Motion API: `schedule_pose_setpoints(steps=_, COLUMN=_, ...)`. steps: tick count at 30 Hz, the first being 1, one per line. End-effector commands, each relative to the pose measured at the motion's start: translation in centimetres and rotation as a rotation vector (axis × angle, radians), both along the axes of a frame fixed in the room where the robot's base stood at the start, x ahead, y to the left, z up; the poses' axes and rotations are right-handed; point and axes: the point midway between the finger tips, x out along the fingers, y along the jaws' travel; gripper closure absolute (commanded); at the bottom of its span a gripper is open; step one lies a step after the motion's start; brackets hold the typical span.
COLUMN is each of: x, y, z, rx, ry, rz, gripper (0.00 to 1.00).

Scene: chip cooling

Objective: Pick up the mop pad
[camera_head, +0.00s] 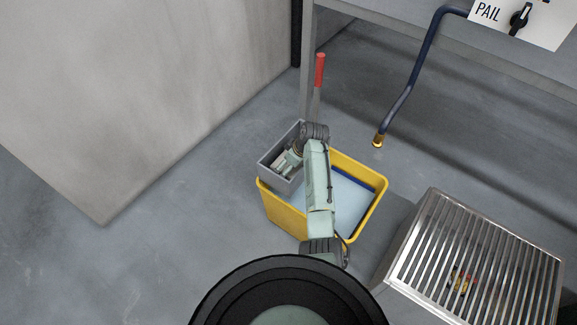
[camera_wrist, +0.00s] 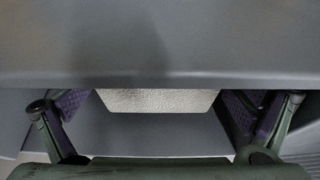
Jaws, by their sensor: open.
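No mop pad can be made out for certain. My gripper (camera_head: 283,165) is at the grey wringer box (camera_head: 287,184), which sits on the left side of the yellow bucket (camera_head: 284,214). The fingers point down into or over the box. In the wrist view my gripper (camera_wrist: 160,115) is open, with one finger at each side and a gap between. A pale, rough-textured patch (camera_wrist: 156,100) shows in that gap below a grey edge; I cannot tell whether it is the pad. My arm hides part of the box and bucket.
The bucket holds light blue water (camera_head: 345,200). A red-handled lever (camera_head: 320,72) stands behind it. A blue hose (camera_head: 412,78) hangs from the bench at back right. A slatted metal rack (camera_head: 480,262) stands at the right, a concrete block (camera_head: 130,90) at the left. The left floor is clear.

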Motion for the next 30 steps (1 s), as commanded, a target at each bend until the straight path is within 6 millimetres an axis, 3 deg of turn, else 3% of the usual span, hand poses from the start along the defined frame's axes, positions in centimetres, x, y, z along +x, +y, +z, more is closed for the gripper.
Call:
schedule_pose_setpoints(steps=28, x=0.04, y=-0.03, z=-0.45, rx=0.000, ry=-0.001, rz=0.000, gripper=0.00)
schedule_pose_setpoints(steps=30, x=0.03, y=-0.02, z=-0.45, rx=0.000, ry=-0.001, rz=0.000, gripper=0.03)
